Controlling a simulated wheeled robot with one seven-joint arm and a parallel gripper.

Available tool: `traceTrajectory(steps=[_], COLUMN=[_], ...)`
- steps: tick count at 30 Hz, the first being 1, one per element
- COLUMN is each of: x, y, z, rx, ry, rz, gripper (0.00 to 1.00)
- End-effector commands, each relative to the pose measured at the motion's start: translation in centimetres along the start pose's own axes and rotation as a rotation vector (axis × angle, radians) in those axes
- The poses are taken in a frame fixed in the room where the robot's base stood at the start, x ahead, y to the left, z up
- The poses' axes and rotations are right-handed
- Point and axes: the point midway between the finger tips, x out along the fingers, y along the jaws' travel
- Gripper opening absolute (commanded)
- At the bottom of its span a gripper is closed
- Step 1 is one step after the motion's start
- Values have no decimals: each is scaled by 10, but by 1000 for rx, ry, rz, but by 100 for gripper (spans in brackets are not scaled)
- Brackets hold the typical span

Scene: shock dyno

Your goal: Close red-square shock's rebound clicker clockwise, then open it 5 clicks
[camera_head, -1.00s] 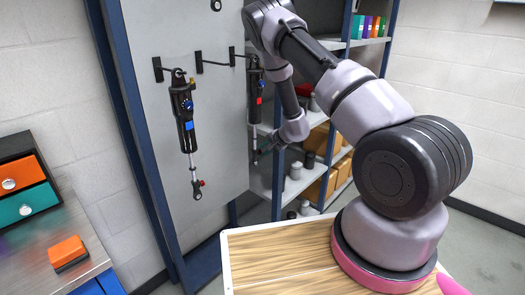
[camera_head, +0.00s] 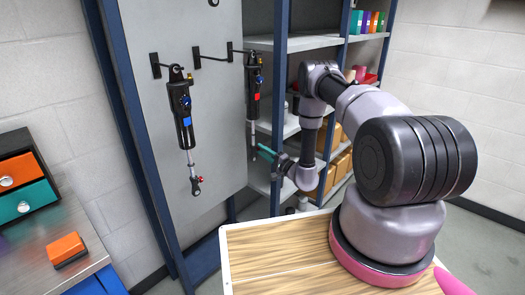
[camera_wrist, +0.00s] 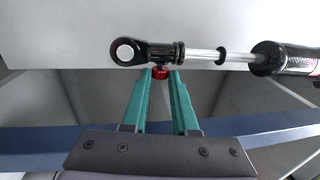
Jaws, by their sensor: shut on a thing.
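The red-square shock (camera_head: 254,90) hangs on the right of the grey panel, with a red square on its dark body. In the wrist view its silver shaft (camera_wrist: 205,55) runs across the top to a black lower eyelet (camera_wrist: 130,52). The red rebound clicker (camera_wrist: 160,73) sticks out beside the eyelet. My gripper (camera_wrist: 160,76) has its teal fingertips shut on the clicker, one on each side. In the head view my gripper (camera_head: 266,153) is at the shock's lower end, where the clicker is hidden or too small to see.
A second shock (camera_head: 182,112) with a blue square hangs to the left, with its own red clicker (camera_head: 201,179). The grey panel (camera_head: 218,120) is behind both. Blue-framed shelves (camera_head: 283,60) with boxes stand close behind my arm. A wooden surface (camera_head: 265,255) lies in front.

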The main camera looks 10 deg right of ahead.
Motion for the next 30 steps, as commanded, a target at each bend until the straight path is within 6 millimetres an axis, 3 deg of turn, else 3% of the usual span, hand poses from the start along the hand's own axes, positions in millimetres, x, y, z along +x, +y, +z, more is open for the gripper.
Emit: traceTrajectory(steps=[15, 30], x=[1, 6], y=[14, 18], z=[-2, 0], rx=[4, 6], ry=[8, 0], rz=[-461, -676], gripper=[0, 0])
